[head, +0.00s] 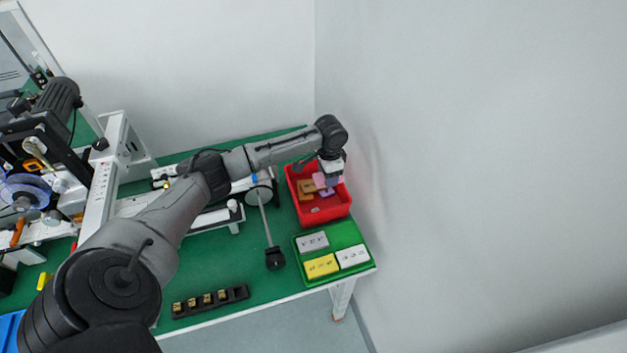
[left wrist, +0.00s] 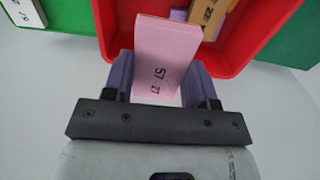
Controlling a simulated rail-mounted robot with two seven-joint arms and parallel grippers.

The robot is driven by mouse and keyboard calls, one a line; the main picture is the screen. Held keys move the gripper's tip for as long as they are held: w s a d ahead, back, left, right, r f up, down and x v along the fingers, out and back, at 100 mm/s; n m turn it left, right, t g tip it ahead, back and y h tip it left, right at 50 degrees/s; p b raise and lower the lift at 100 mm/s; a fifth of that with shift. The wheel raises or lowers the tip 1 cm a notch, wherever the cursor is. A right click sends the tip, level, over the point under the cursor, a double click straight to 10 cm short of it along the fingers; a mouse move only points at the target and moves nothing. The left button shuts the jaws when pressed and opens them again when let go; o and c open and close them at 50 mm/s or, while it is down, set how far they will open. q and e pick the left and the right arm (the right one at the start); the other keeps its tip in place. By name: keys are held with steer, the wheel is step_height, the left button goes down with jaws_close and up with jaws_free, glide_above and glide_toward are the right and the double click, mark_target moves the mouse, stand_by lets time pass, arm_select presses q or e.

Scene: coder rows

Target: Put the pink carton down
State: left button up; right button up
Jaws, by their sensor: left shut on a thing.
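My left gripper (head: 328,179) is over the red bin (head: 338,209) at the right end of the green table. In the left wrist view my left gripper (left wrist: 160,80) has its two purple fingers on either side of the pink carton (left wrist: 166,50), shut on it. The carton carries printed black marks, "57" among them. In the head view the pink carton (head: 318,179) shows just below the gripper, inside the bin's outline. I cannot tell whether it touches the bin's floor or contents. My right gripper is not in view.
The bin also holds a brown-orange carton (head: 305,188) and a purple one (head: 327,193). In front stands a green tray (head: 334,280) with two whitish boxes and a yellow box (head: 321,266). A black rack (head: 240,292) lies near the front edge. A wall rises close on the right.

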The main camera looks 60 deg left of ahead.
arm_select(q)
steer(key=b, duration=0.1)
glide_above(314, 184)
step_height(314, 184, down, 4)
steer(key=shift+s+f, duration=0.1)
steer(key=shift+f, duration=0.05)
step_height(314, 184, down, 3)
steer(key=shift+f+b, duration=0.15)
steer(key=shift+b, duration=0.45)
steer(key=shift+f, duration=0.35)
steer(key=shift+f, duration=0.55)
steer(key=o, duration=0.7)
step_height(314, 184, up, 13)
steer(key=shift+r+p, duration=0.1)
steer(key=shift+p, duration=1)
